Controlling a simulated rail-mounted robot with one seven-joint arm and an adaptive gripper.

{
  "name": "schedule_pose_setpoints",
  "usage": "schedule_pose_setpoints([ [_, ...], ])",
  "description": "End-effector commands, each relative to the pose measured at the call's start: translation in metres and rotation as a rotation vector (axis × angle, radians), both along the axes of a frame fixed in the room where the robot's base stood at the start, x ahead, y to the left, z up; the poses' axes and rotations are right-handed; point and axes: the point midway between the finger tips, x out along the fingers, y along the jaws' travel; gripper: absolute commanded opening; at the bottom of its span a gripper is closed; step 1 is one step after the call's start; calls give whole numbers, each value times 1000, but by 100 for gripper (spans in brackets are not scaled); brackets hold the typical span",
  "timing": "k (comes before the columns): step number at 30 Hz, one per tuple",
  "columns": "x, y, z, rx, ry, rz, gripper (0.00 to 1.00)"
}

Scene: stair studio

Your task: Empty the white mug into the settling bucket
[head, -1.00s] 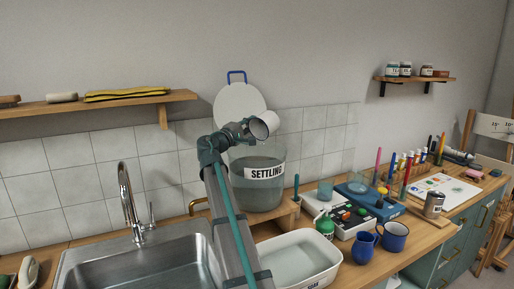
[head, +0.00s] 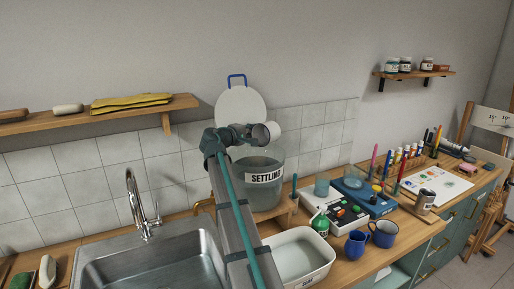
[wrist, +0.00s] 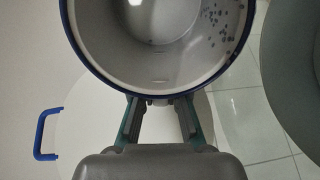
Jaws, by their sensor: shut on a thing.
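The white mug (head: 272,131) is held above the settling bucket (head: 258,196), a clear tub labelled SETTLING with greyish contents. The mug is tilted well over. In the wrist view the mug (wrist: 150,72) shows a blue rim and a pale inside with grey-blue spots on one side; whether liquid remains is unclear. My gripper (head: 260,132) is shut on the mug; its fingers also show at the mug's near edge in the wrist view (wrist: 160,115). A dark rounded shape at the right of the wrist view seems to be the bucket.
A round white lid (head: 241,104) with a blue handle leans on the wall behind the bucket. A sink (head: 150,262) is at the left, a white basin (head: 322,263) in front. Blue mugs (head: 383,233) and paint things crowd the right counter.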

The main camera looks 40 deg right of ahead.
Motion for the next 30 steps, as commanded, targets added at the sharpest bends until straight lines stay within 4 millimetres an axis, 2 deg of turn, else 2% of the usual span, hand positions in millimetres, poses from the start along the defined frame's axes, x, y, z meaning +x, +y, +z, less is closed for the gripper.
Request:
schedule_pose_setpoints([
  [1, 0, -1, 6, 15, 6, -1, 0],
  [6, 1, -3, 3, 74, 18, -1, 0],
  [17, 6, -23, 12, 210, 48, 1, 0],
  [23, 7, -25, 17, 289, 66, 2, 0],
  [30, 10, -30, 21, 447, 98, 3, 0],
])
